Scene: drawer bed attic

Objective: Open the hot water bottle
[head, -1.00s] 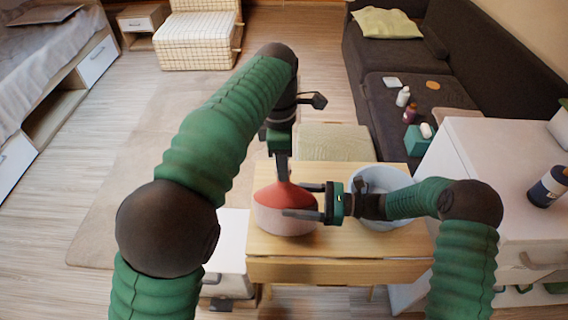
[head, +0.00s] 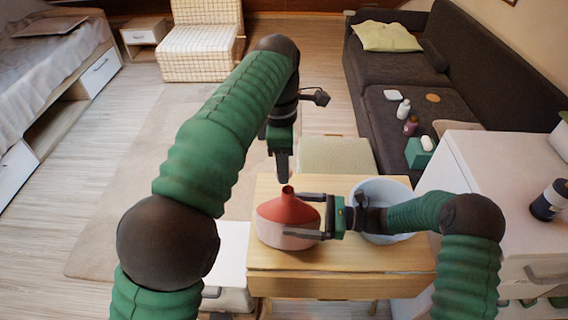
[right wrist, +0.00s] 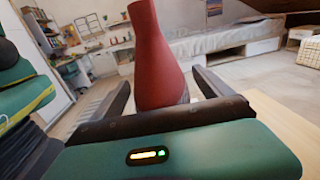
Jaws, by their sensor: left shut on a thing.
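The red hot water bottle (head: 285,215), with a paler lower part, stands upright on the small wooden table. My right gripper (head: 312,216) reaches in from the right with one finger on each side of the bottle's body. In the right wrist view the bottle (right wrist: 158,60) stands between the spread fingers, with narrow gaps beside it.
A pale blue bowl (head: 372,238) stands on the wooden table (head: 340,258) behind my right wrist. A white cabinet (head: 475,155) is at the right. A dark sofa (head: 400,80) with small items is beyond.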

